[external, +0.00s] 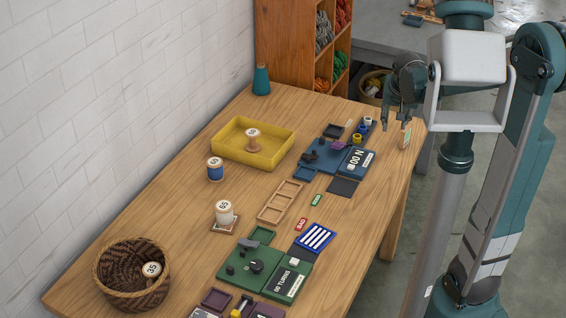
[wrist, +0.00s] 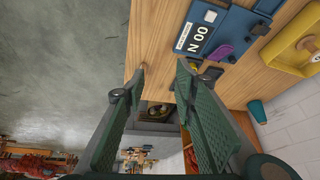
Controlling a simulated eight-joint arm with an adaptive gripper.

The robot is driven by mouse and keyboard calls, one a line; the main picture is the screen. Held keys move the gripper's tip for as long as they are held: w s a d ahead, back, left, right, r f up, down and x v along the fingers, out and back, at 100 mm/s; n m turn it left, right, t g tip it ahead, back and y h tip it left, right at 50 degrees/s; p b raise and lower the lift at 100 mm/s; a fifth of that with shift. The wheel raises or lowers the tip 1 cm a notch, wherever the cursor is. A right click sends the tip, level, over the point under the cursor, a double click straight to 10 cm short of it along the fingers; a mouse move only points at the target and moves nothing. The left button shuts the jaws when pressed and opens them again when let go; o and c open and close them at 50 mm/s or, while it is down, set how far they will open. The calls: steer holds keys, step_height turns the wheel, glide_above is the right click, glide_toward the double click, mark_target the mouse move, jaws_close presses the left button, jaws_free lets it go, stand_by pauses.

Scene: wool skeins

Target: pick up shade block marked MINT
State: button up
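A small green block (external: 316,200) with a pale label lies flat near the middle of the table in the external view. Its lettering is too small for me to read, so I cannot tell whether it is marked MINT. A red block (external: 301,224) with a label that looks like RED lies just below and left of it. My gripper (external: 393,122) hangs at the far right of the table, well away from both blocks. In the wrist view my gripper (wrist: 161,76) has its two green fingers spread apart, with nothing between them. Neither block shows in the wrist view.
A green board (external: 265,268) is in front. A yellow tray (external: 226,146) and a woven basket (external: 103,262) stand left.

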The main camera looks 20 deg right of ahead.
steer(key=w+d+f+m+p, duration=0.2)
steer(key=w+d+f, duration=0.2)
steer(key=w+d, duration=0.25)
steer(key=m+g+h+p, duration=0.1)
steer(key=m+g+p, duration=0.1)
steer(key=m+p, duration=0.1)
glide_above(399, 137)
steer(key=a, duration=0.2)
step_height(399, 137, down, 7)
steer(key=shift+f, duration=0.2)
steer(key=shift+w+d+f, duration=0.15)
steer(key=shift+d+f, duration=0.3)
steer(key=shift+f, duration=0.1)
steer(key=shift+f, duration=0.15)
steer(key=shift+b+x, duration=0.3)
steer(key=shift+x, duration=0.9)
steer(key=shift+d+b+x, duration=0.2)
steer(key=shift+b+x, duration=0.4)
steer(key=shift+x, duration=2)
